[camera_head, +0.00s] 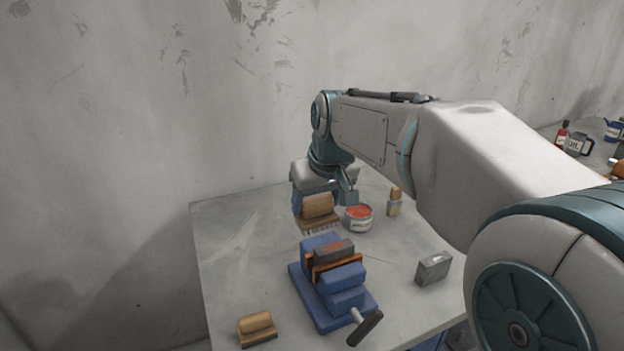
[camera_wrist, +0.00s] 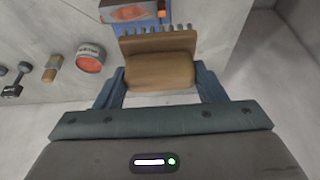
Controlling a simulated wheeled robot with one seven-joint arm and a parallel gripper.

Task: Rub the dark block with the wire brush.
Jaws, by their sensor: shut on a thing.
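The wire brush (camera_head: 318,208) has a tan wooden back and a row of thin bristles pointing down. It also shows in the wrist view (camera_wrist: 158,68), bristles toward the picture's top. My gripper (camera_wrist: 158,85) is shut on its wooden back, a finger on each side. The dark block (camera_head: 333,250) sits between the orange-brown jaws of a blue vise (camera_head: 345,280). In the head view the brush is held up behind the vise, apart from the block. In the wrist view only part of the vise (camera_wrist: 167,17) shows at the top edge.
A can with red contents (camera_head: 358,218) and a small wooden-handled brush (camera_head: 395,203) stand behind the vise. A grey block (camera_head: 433,268) is to its right, a second tan wooden tool (camera_head: 257,328) at front left. The vise handle (camera_head: 367,328) sticks out frontward. The table's left side (camera_head: 228,255) is clear.

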